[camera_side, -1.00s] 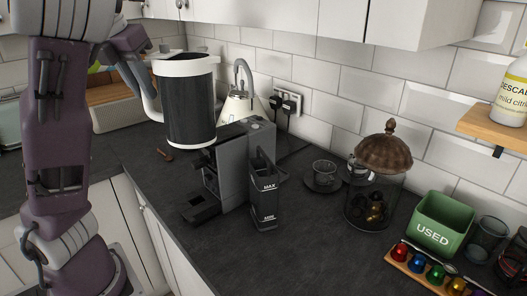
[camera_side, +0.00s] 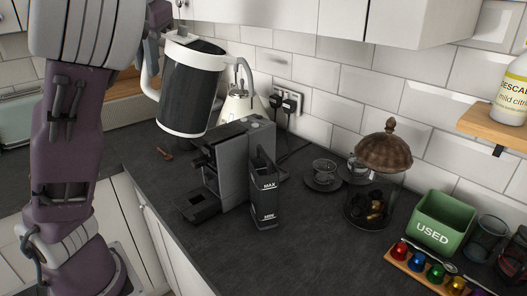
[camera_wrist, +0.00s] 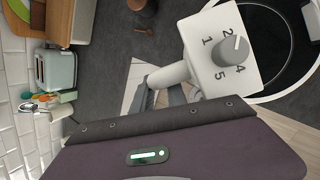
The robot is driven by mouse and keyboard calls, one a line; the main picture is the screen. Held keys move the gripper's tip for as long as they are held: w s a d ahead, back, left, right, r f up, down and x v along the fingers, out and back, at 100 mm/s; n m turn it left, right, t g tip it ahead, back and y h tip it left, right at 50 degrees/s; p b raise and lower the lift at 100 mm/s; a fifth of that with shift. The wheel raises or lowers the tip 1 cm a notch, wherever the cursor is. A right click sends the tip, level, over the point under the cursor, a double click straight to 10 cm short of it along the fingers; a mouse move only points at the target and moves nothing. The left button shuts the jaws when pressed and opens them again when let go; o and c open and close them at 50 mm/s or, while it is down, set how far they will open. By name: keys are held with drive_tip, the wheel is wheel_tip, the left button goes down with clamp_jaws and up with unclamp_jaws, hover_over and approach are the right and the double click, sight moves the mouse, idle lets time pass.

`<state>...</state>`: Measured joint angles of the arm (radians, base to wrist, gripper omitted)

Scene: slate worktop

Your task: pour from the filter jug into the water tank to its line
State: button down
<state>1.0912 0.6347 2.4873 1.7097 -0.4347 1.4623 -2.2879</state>
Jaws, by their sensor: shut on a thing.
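The filter jug (camera_side: 190,88), dark-bodied with white rim, base and handle, hangs in the air above and left of the coffee machine, tilted. In the wrist view its white lid with a numbered dial (camera_wrist: 222,60) shows. My gripper (camera_wrist: 163,96) is shut on the jug's handle (camera_wrist: 172,75); its fingers are partly hidden behind my wrist. The water tank (camera_side: 264,192), a narrow dark container marked MAX and MIN, stands upright at the right side of the coffee machine. The jug is apart from the tank. I cannot make out the water level, nor see any water flowing.
The coffee machine (camera_side: 226,165) stands left of the tank. A kettle (camera_side: 239,105) is behind it. The worktop in front is clear.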

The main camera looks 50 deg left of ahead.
sight(167, 52)
drive_tip(key=shift+w+d+r+m+g+y, duration=0.3)
drive_tip(key=shift+w+d+r+g+y, duration=0.75)
drive_tip(key=shift+d+y, duration=0.25)
drive_tip(key=shift+w+d+f+g+y+p, duration=0.35)
drive_tip(key=shift+w+d+g+y, duration=0.15)
drive_tip(key=shift+y, duration=0.3)
drive_tip(key=shift+w+d+r+m+g+y+p, duration=0.3)
drive_tip(key=shift+w+d+m+g+y+p, duration=0.15)
drive_tip(key=shift+y, duration=0.25)
drive_tip(key=shift+w+d+f+m+g+y+p, duration=0.25)
drive_tip(key=shift+w+d+f+g+y+p, duration=0.35)
drive_tip(key=shift+p, duration=0.85)
drive_tip(key=shift+d+f+y+p, duration=0.2)
drive_tip(key=shift+y+p, duration=0.2)
drive_tip(key=shift+p, duration=0.95)
idle(0.7)
drive_tip(key=shift+w+d+f, duration=0.1)
drive_tip(key=shift+w+d, duration=0.1)
idle(1.5)
